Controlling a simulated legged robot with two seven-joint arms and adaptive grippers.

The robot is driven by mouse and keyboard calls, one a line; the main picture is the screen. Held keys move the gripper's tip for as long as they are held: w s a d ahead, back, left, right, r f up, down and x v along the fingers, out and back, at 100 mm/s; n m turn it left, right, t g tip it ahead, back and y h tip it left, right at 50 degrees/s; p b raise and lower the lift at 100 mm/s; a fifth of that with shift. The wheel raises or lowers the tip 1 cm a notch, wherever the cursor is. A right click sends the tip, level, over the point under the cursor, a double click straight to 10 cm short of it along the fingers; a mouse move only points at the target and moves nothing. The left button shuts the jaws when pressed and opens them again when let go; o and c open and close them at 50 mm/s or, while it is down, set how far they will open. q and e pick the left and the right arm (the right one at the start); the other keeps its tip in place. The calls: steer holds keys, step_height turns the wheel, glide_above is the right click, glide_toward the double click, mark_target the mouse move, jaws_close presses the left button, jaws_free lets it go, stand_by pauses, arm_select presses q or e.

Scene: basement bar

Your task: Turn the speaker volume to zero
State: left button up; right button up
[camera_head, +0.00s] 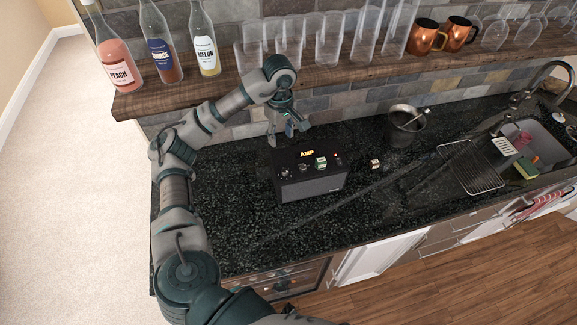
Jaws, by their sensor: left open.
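The speaker (312,183) is a black box with a glowing "AMP" label on its top panel and a grey front grille. It stands on the dark stone counter. Its top panel carries small knobs, a green-and-white item (321,163) and a small red light at the right. Which knob sets the volume is too small to tell. My left gripper (289,133) is open and points down, just behind and above the speaker's back left edge, and it holds nothing. My right gripper is not in view.
A wooden shelf (225,88) above the counter holds bottles, glasses and copper mugs (423,37). A dark bucket (405,127), a wire rack (470,166) and a sink (535,138) lie to the right. A small block (375,164) sits beside the speaker. The counter in front is clear.

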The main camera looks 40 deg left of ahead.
arm_select(q)
steer(key=p, duration=0.2)
glide_above(285, 169)
steer(key=d, duration=0.1)
step_height(285, 169, down, 9)
steer(key=shift+s+d+f, duration=0.1)
steer(key=shift+s+f, duration=0.05)
steer(key=f, duration=0.2)
steer(key=a+f, duration=0.1)
steer(key=f, duration=0.2)
steer(key=shift+a+f, duration=0.25)
steer(key=shift+f, duration=0.15)
steer(key=shift+a+f, duration=0.2)
steer(key=shift+f, duration=0.25)
steer(key=shift+d+r, duration=0.1)
steer(key=shift+d, duration=0.5)
steer(key=shift+c, duration=0.8)
steer(key=shift+d+r, duration=0.2)
steer(key=shift+d, duration=0.05)
steer(key=c, duration=0.8)
steer(key=shift+a, duration=0.1)
jaws_close()
steer(key=shift+a, duration=0.15)
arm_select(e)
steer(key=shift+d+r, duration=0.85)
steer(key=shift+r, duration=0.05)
